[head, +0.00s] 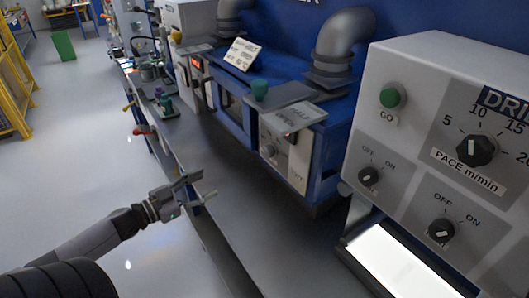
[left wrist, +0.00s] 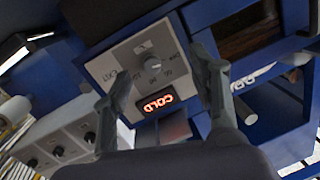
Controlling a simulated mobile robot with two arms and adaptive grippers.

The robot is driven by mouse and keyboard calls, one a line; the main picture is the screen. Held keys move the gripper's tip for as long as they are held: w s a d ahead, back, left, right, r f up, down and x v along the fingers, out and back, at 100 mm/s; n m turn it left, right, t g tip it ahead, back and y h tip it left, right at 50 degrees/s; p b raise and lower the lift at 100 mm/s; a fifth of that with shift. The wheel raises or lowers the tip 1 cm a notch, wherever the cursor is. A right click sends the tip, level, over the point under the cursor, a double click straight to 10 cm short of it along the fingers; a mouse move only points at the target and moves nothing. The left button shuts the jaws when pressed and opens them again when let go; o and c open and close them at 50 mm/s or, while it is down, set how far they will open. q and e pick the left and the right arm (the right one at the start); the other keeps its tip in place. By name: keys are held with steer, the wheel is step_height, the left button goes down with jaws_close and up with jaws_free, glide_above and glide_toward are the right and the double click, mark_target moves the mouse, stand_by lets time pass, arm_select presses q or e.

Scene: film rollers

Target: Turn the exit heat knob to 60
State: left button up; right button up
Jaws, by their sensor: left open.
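The exit heat panel (head: 285,160) is a light grey box on the front of the blue machine in the head view, with the knob (head: 268,150) small on it. In the left wrist view, the tilted panel (left wrist: 103,66) carries the dark round knob (left wrist: 152,64), an EXIT label and a red lit COLD display (left wrist: 158,103). The knob's pointer is too small to read surely. My left gripper (head: 206,184) is open and empty, in front of and apart from the panel. Its fingers (left wrist: 163,70) frame the knob in the wrist view. My right gripper is not in view.
A grey drive panel (head: 405,75) with a green GO button (head: 393,96), a PACE knob (head: 477,150) and OFF/ON knobs stands at the right. Open floor (head: 75,150) is at the left.

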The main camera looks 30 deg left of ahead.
arm_select(q)
steer(key=w+d+r+m+h, duration=0.1)
steer(key=d+r+m+h, duration=0.1)
steer(key=d+r, duration=0.15)
steer(key=p, duration=0.2)
glide_toward(265, 153)
steer(key=w, duration=0.3)
steer(key=x, duration=0.5)
steer(key=shift+w+d+r+p, duration=0.15)
steer(key=shift+d+p, duration=0.15)
steer(key=shift+d, duration=0.2)
steer(key=shift+w+d, duration=0.3)
steer(key=shift+w, duration=0.15)
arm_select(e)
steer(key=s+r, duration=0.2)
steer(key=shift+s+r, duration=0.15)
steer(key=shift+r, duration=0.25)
arm_select(q)
steer(key=c, duration=1.2)
steer(key=shift+o, duration=0.2)
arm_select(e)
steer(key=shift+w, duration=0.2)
